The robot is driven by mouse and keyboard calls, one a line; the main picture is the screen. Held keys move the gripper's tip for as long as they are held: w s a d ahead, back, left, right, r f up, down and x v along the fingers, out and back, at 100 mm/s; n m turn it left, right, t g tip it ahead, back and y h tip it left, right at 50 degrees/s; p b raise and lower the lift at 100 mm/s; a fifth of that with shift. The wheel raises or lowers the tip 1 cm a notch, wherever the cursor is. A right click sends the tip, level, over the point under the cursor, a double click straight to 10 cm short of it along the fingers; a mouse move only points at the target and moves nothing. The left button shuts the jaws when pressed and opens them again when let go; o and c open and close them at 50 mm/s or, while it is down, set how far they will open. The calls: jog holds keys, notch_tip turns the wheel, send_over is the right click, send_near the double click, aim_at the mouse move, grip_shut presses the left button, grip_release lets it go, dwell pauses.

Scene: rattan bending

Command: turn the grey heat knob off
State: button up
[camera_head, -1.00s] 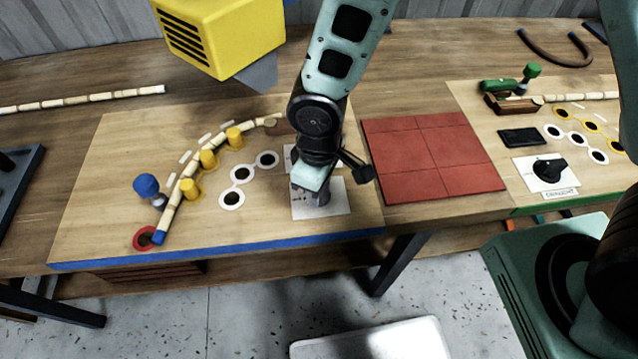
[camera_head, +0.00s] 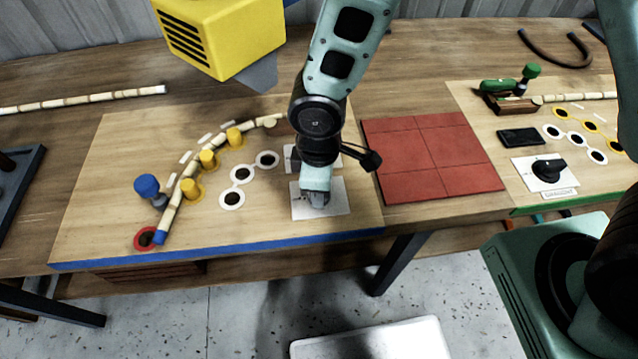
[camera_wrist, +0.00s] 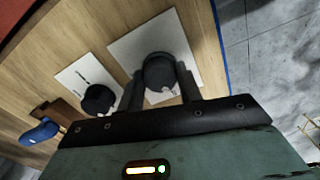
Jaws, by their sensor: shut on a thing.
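The grey heat knob (camera_wrist: 158,70) sits on a white square plate (camera_wrist: 125,50) in the wrist view. My gripper (camera_wrist: 160,78) is shut on it, with one dark finger on each side. In the head view my gripper (camera_head: 317,199) points down over the same white plate (camera_head: 336,206) near the front edge of the left board. There the gripper hides most of the knob. The knob's marks are too small to read.
A second, black knob (camera_wrist: 98,99) on a smaller white plate is close beside my gripper. A blue handle (camera_wrist: 38,133) lies beyond it. A red tiled pad (camera_head: 435,155) is to the right. A bent rattan pole (camera_head: 188,180) with yellow pegs stands left.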

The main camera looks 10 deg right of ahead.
jog(key=shift+w+a+r, duration=0.1)
jog(key=o, duration=1)
notch_tip(320, 180, up, 17)
jog(key=p, duration=0.1)
jog(key=shift+r, duration=0.2)
jog(key=s+d+r+m, duration=0.2)
jog(key=s+d+m, duration=0.5)
jog(key=s, duration=0.4)
jog(key=shift+s+d+r+y, duration=0.25)
jog(key=shift+d+r+y, duration=0.1)
jog(key=shift+d, duration=0.3)
